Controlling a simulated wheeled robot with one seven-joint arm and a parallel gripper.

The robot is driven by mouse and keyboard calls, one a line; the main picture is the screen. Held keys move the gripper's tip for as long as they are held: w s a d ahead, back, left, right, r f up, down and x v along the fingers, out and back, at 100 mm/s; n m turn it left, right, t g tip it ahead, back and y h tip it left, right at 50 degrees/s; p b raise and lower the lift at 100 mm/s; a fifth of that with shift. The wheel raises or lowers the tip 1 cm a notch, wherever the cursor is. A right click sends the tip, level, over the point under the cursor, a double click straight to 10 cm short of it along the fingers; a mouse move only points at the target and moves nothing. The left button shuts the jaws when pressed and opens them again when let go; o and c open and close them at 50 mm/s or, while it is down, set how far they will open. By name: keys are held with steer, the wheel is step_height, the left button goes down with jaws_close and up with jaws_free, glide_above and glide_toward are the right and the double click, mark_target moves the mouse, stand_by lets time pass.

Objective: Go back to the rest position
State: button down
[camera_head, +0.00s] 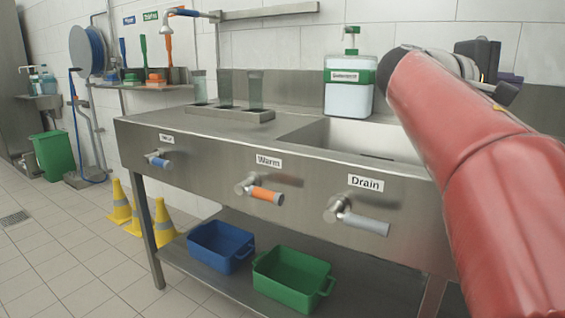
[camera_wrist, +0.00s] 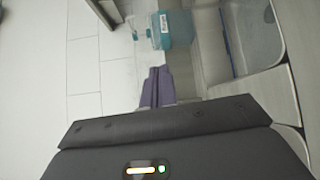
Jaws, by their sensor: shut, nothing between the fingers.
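My gripper shows in the wrist view (camera_wrist: 157,88) as two purple fingers close together, with nothing between them. In the head view my red arm reaches in from the right and ends over the back right of the steel sink unit (camera_head: 215,128). The gripper's fingers are mostly hidden there behind the arm and its dark wrist. The soap dispenser (camera_head: 349,98), with a green label and pump, stands at the back of the sink, left of my arm. It also shows in the wrist view (camera_wrist: 175,30), apart from the fingers.
The sink's front has a blue-handled tap (camera_head: 160,161), an orange-handled Warm tap (camera_head: 266,195) and a grey Drain handle (camera_head: 365,223). Several grey-green cups (camera_head: 255,92) stand in a rack. A blue bin (camera_head: 221,250) and a green bin (camera_head: 292,279) sit below. Yellow cones (camera_head: 163,222) stand left.

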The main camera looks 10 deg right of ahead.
steer(key=s+a+f+t+y, duration=0.1)
steer(key=s+a+f+y, duration=0.3)
steer(key=a+f, duration=0.5)
steer(key=s+a+f+m+t+y, duration=0.1)
steer(key=s+a+f+y, duration=0.3)
steer(key=f, duration=1.2)
steer(key=s+a+f+m+t+y, duration=0.1)
steer(key=s+a+f+y, duration=0.3)
steer(key=a+f+y, duration=0.5)
steer(key=a+f+t+p, duration=0.1)
steer(key=a+f, duration=0.3)
steer(key=a, duration=0.2)
steer(key=shift+s+f+y, duration=0.2)
steer(key=shift+s+y, duration=0.05)
steer(key=shift+y, duration=0.05)
steer(key=shift+a, duration=0.1)
